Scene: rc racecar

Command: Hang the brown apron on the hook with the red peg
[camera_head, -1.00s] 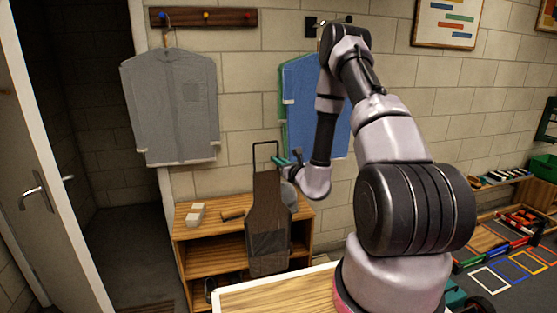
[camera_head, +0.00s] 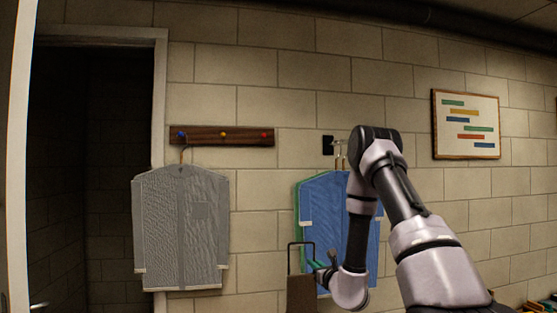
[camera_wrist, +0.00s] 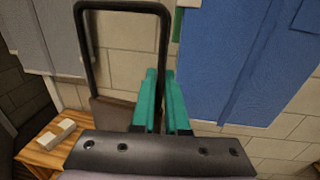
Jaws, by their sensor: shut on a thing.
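The brown apron (camera_head: 300,293) hangs below a tall dark neck loop (camera_head: 289,258); its lower part is cut off by the frame in the head view. My gripper (camera_head: 318,266) with teal fingers is shut on the loop's right side. In the wrist view the fingers (camera_wrist: 160,95) meet at the loop's right leg, and a strip of the apron (camera_wrist: 110,112) shows below the loop. The red peg (camera_head: 263,135) is at the right end of a dark wooden rack (camera_head: 243,135) on the wall, above and left of my gripper. No garment hangs under it.
A grey jacket (camera_head: 180,225) hangs under the blue peg (camera_head: 181,135). Blue and green garments (camera_head: 335,220) hang from a black wall hook (camera_head: 328,146), close behind my arm. The wall between jacket and blue garment is bare.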

